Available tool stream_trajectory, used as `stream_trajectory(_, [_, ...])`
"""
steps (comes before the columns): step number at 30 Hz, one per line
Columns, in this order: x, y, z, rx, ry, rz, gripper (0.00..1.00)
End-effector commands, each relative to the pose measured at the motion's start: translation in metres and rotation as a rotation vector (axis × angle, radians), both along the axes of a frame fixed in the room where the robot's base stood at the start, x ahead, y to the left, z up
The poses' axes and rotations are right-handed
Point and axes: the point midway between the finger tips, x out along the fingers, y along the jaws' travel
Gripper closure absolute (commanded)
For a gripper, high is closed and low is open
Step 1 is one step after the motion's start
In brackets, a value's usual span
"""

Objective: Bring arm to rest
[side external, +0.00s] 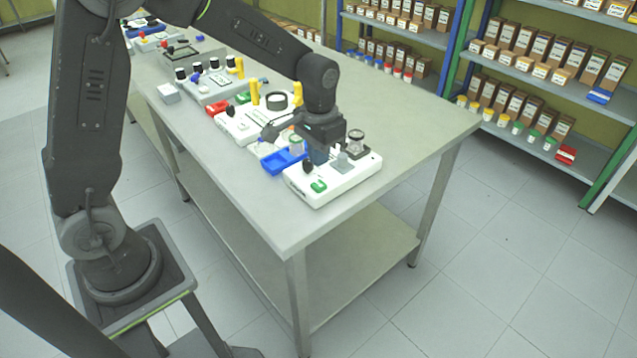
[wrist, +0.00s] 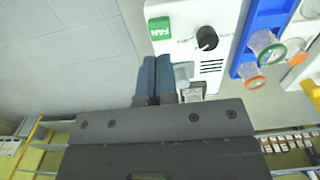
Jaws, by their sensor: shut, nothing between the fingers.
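My arm reaches over the table, and my gripper (side external: 317,160) points down just above the white device (side external: 335,187) at the table's near end. In the wrist view my gripper (wrist: 155,72) shows its two blue-grey fingers side by side, shut and empty. Part of the device is hidden behind the fingers and gripper body.
A blue rack (side external: 283,160) with small clear vials stands beside the device. Several more instruments line the table (side external: 420,120) behind it. The table's right part is clear. Shelves (side external: 520,75) with boxes and capped jars stand at the back.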

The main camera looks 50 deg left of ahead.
Motion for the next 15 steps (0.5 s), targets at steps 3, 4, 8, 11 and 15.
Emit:
stream_trajectory(3, [0.0, 0.0, 0.005, 0.0, -0.001, 0.0, 1.0])
stream_trajectory(4, [0.0, 0.0, 0.006, 0.0, 0.0, 0.0, 1.0])
stream_trajectory(8, [0.0, 0.0, 0.006, 0.0, 0.0, 0.0, 1.0])
stream_trajectory(11, [0.0, 0.0, 0.006, 0.0, 0.0, 0.0, 1.0])
stream_trajectory(15, [-0.005, 0.0, 0.015, 0.0, -0.017, 0.0, 1.0])
